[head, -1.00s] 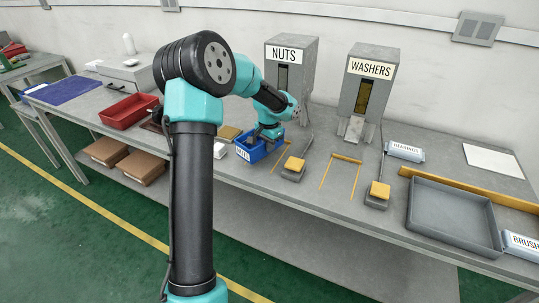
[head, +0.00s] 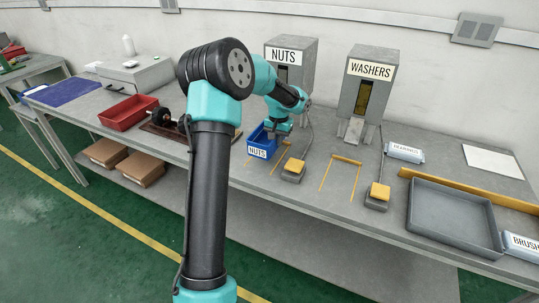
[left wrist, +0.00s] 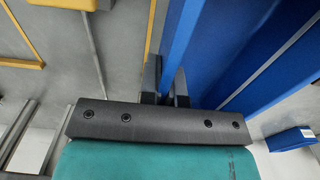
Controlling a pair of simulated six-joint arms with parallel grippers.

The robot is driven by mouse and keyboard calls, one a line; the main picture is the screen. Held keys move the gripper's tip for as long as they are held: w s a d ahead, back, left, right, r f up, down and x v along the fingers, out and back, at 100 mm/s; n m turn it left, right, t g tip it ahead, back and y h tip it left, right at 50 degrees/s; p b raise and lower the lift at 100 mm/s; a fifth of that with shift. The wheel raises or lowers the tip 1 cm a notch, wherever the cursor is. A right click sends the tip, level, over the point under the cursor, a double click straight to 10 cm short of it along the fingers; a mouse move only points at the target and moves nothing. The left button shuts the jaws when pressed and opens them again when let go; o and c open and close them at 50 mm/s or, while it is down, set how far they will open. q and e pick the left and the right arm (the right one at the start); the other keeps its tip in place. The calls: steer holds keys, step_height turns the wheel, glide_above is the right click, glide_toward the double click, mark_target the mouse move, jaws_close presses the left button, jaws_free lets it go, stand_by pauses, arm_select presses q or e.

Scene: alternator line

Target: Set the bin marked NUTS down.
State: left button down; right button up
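The blue bin marked NUTS (head: 258,153) is in front of the grey NUTS dispenser (head: 290,62) on the bench. My left gripper (head: 272,130) is over the bin. In the left wrist view the two dark fingers of my left gripper (left wrist: 167,82) sit on either side of the bin's blue wall (left wrist: 180,35), shut on it. I cannot tell whether the bin's base touches the bench. Yellow marks (head: 283,150) on the bench show at the bin's right side. My right gripper is not in view.
A yellow-topped block (head: 294,166) stands just right of the bin. The WASHERS dispenser (head: 366,90) and an empty yellow outline (head: 341,173) are further right. A red tray (head: 128,112) and a dark part on a brown board (head: 165,130) lie left, partly behind my arm.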

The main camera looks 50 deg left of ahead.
arm_select(q)
steer(key=shift+f, duration=2.5)
steer(key=shift+f, duration=0.1)
steer(key=c, duration=1.3)
jaws_free()
step_height(320, 180, up, 12)
steer(key=shift+r, duration=0.15)
